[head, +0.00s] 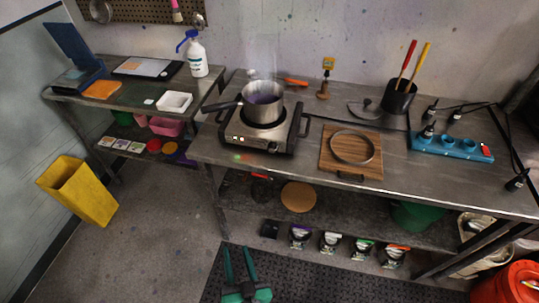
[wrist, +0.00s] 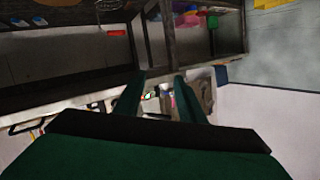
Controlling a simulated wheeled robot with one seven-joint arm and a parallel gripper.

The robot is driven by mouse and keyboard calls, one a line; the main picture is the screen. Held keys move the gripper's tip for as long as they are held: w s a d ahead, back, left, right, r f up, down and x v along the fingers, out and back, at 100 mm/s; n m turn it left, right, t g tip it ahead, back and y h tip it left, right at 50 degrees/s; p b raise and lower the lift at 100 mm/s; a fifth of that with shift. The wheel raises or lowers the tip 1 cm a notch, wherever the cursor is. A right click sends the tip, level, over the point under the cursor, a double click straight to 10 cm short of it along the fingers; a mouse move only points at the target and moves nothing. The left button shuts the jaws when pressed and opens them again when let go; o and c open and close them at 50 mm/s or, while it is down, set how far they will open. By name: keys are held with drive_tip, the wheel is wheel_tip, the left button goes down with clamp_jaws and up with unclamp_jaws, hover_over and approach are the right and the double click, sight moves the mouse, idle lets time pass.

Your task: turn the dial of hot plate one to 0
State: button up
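One hot plate (head: 287,137) stands on the left part of the metal bench, with a steaming steel pot (head: 262,103) of purple liquid on it. Its front panel (head: 255,141) carries small round and lit details. The dial's setting and any number on the plate are too small to read. My gripper (head: 238,264) is at the bottom of the head view, low over the floor in front of the bench and well apart from the hot plate. Its two green fingers are spread and empty. They also show apart in the wrist view (wrist: 158,92), where I cannot make out the dial.
A wooden board (head: 367,172) with a metal ring lies right of the hot plate. A blue power strip (head: 452,147) with cables is at the right. A yellow bin (head: 78,190) stands left; floor between is clear.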

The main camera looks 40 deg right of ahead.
drive_tip(key=w+d+r+m+g+h, duration=0.1)
drive_tip(key=w+d+r+m+h, duration=0.35)
drive_tip(key=w+d, duration=0.4)
drive_tip(key=m+g+h, duration=0.2)
drive_tip(key=m+h, duration=0.2)
drive_tip(key=m, duration=0.3)
approach(271, 152)
drive_tip(key=x, duration=0.8)
drive_tip(key=shift+w+d+r, duration=0.1)
drive_tip(key=shift+w+d, duration=0.1)
drive_tip(key=shift+d, duration=0.15)
drive_tip(key=c, duration=0.8)
drive_tip(key=shift+o, duration=0.2)
drive_tip(key=shift+a, duration=0.2)
drive_tip(key=shift+d, duration=0.2)
drive_tip(key=shift+n, duration=0.25)
